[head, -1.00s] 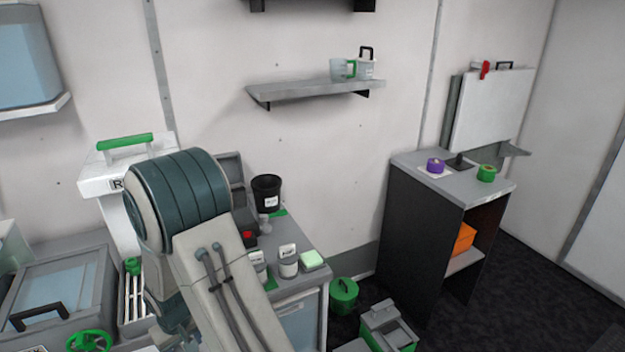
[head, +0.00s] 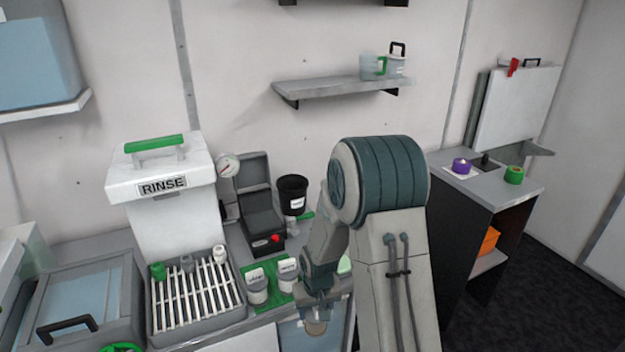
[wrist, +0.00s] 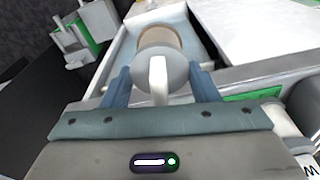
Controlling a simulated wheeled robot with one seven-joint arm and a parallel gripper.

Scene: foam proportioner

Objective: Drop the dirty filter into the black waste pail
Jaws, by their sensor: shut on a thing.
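My gripper (head: 316,296) hangs low in front of the counter's front edge in the head view. In the wrist view my gripper (wrist: 160,88) has its blue fingers shut on the filter (wrist: 160,55), which has a pale round cap with a white handle and a tan body pointing away. The filter's tan end (head: 316,327) shows small below the gripper in the head view; how dirty it is I cannot tell. A black pail (head: 293,190) with a white label stands at the back of the counter, above and behind my gripper. Its inside is mostly hidden.
A black case (head: 262,215) with a raised lid stands left of the pail. Two labelled jars (head: 257,285) sit on a green mat near the gripper. A slatted rack (head: 195,300) and the white RINSE unit (head: 160,180) are further left. A pale bin (wrist: 125,45) lies below the filter.

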